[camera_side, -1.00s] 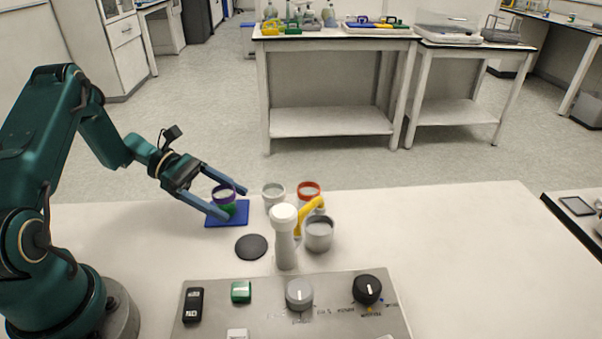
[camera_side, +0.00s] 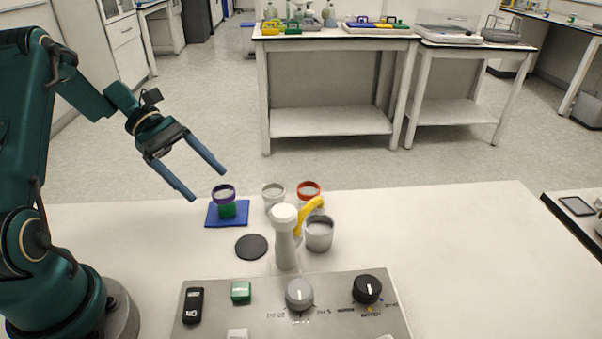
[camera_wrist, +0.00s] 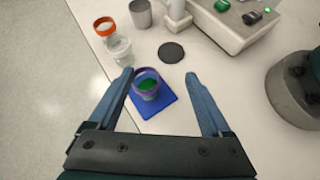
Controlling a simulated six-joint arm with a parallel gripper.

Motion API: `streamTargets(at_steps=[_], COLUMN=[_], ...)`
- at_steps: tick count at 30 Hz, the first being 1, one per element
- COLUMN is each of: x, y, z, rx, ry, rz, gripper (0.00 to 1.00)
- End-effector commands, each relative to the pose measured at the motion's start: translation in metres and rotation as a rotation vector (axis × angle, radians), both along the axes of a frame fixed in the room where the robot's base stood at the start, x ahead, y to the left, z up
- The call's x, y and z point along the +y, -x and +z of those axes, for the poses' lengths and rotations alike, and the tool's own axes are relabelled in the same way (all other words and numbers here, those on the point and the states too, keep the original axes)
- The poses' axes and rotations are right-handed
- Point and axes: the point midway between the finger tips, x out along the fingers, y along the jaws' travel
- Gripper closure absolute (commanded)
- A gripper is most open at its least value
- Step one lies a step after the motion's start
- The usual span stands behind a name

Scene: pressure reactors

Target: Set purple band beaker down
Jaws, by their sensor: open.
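The purple band beaker (camera_side: 224,193) holds something green and stands upright on a blue mat (camera_side: 241,217) on the white table. It also shows in the wrist view (camera_wrist: 147,84), on the blue mat (camera_wrist: 152,107) there. My gripper (camera_side: 209,186) is open and empty, raised above and to the left of the beaker in the side view. In the wrist view, my open gripper (camera_wrist: 160,75) has its blue fingers wide apart, with the beaker seen between them, nearer the left finger. The fingers look clear of it.
A clear beaker (camera_side: 273,193) and a red-rimmed beaker (camera_side: 309,190) stand to the right. Nearer are a white reactor column with a yellow handle (camera_side: 286,240), a grey cup (camera_side: 319,234), a black disc (camera_side: 251,247) and a control panel (camera_side: 290,315).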

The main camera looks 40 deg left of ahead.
Motion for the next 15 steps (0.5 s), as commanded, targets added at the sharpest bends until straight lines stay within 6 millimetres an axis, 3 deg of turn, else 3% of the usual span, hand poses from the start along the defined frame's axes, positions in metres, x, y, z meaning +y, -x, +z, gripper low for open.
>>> streamTargets(at_steps=[6, 15], x=[-0.048, -0.091], y=[0.018, 0.060], z=[0.034, 0.063], rx=[-0.135, -0.403], ry=[-0.308, -0.710], rz=[-0.331, -0.762], gripper=[0.17, 0.17])
